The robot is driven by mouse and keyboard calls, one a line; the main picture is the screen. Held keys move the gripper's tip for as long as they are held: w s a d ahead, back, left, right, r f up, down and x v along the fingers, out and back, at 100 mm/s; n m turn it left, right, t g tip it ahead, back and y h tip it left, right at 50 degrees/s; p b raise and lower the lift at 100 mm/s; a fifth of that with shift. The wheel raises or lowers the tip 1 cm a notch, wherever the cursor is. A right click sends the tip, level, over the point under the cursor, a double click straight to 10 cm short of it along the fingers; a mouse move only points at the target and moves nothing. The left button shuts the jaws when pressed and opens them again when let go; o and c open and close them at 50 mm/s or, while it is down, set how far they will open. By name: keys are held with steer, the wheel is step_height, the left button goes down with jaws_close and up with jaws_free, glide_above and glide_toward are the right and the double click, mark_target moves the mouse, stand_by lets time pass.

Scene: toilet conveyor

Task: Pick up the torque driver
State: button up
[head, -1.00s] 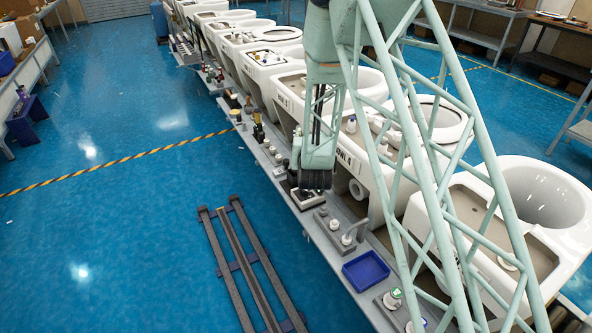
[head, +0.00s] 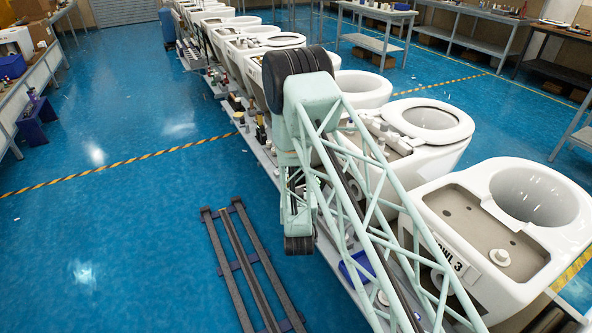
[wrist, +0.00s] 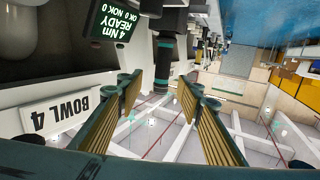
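The torque driver (wrist: 163,62) looks like the dark upright cylinder with green bands in the wrist view, just beyond the fingertips and roughly between them. My gripper (wrist: 162,88) is open, with ribbed tan pads on both fingers and nothing held between them. In the head view my gripper (head: 299,245) hangs low beside the line of bowls. My arm hides the driver there. A small display (wrist: 113,25) reading 4 Nm, READY, OK 0, NOK 0 stands near the driver in the wrist view.
A white label (wrist: 58,115) reading BOWL 4 is close on the left in the wrist view. White toilet bowls (head: 530,200) line the conveyor on the right. A blue tray (head: 357,268) is partly hidden behind my arm. A floor rack (head: 250,270) stands left of it; the blue floor is open further left.

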steer(key=shift+s+a+f+t, duration=0.15)
steer(key=shift+s+f, duration=0.5)
steer(key=shift+f, duration=0.05)
steer(key=shift+s+a+f+t, duration=0.1)
steer(key=shift+s+f+t, duration=0.05)
steer(key=shift+s+f, duration=0.5)
steer(key=shift+w, duration=0.15)
steer(key=w+b, duration=0.1)
steer(key=w, duration=0.7)
steer(key=shift+w+a+b, duration=0.2)
steer(key=shift+a+b, duration=0.1)
steer(key=shift+a, duration=0.1)
steer(key=shift+w, duration=0.1)
steer(key=shift+w+a+r+b, duration=0.1)
steer(key=shift+w+b, duration=0.3)
steer(key=shift+w, duration=0.85)
steer(key=shift+w+a+b, duration=0.1)
steer(key=shift+w+b, duration=0.3)
steer(key=shift+w, duration=0.85)
steer(key=shift+c, duration=0.9)
steer(key=c, duration=0.8)
